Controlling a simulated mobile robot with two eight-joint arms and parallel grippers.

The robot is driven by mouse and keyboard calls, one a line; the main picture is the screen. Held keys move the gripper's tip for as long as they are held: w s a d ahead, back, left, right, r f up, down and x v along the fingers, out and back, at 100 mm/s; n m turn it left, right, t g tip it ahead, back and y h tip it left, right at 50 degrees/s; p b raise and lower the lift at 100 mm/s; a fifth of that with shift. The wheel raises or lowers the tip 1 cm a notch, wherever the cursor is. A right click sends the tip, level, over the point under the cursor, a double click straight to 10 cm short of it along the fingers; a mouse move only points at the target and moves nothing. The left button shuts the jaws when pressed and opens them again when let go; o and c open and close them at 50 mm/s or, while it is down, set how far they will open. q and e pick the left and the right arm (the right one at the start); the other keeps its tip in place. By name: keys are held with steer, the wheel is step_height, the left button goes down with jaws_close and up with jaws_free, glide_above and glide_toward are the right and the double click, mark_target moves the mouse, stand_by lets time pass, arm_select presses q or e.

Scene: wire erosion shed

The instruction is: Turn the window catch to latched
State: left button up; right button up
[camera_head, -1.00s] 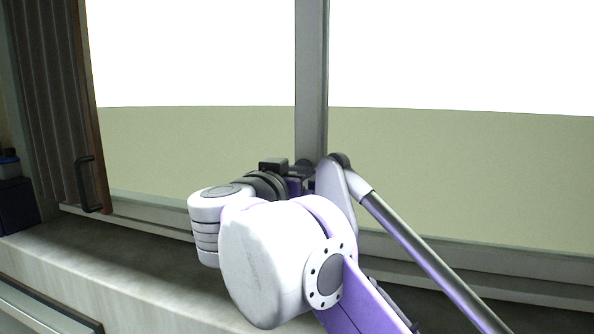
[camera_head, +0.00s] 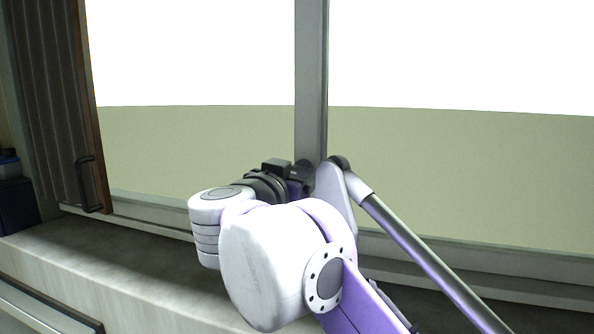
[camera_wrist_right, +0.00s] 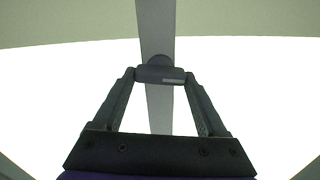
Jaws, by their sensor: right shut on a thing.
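The window catch (camera_wrist_right: 160,73) is a small dark grey piece on the grey window mullion, seen in the right wrist view. My right gripper (camera_wrist_right: 159,77) has one finger at each end of it and is shut on it. In the head view my own arm and wrist cover the catch, and the gripper's fingertips cannot be made out. The mullion (camera_head: 311,75) stands upright between two panes there. Whether the catch is latched cannot be told. My left gripper is in neither view.
A pale stone sill (camera_head: 120,265) runs below the window. A folded dark shutter with a black pull handle (camera_head: 88,184) stands at the left. A dark blue container (camera_head: 17,203) sits at the far left edge. The panes are clear of objects.

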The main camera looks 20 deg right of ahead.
steer(key=m+p, duration=0.1)
steer(key=m, duration=0.3)
steer(key=shift+r, duration=0.1)
steer(key=m, duration=0.5)
steer(key=shift+s+d+p, duration=0.1)
steer(key=shift+p, duration=0.2)
steer(key=m, duration=0.3)
steer(key=shift+f+m, duration=0.2)
steer(key=shift+m, duration=0.1)
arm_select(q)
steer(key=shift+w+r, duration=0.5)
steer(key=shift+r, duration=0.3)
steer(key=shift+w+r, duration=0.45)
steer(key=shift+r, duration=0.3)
arm_select(e)
steer(key=shift+m, duration=1.9)
steer(key=o, duration=1.3)
steer(key=shift+f, duration=0.1)
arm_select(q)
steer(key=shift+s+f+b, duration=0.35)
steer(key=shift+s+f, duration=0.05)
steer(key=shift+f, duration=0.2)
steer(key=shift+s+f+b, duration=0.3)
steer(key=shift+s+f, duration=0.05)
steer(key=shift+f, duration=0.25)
arm_select(e)
steer(key=v, duration=1)
steer(key=shift+s, duration=0.35)
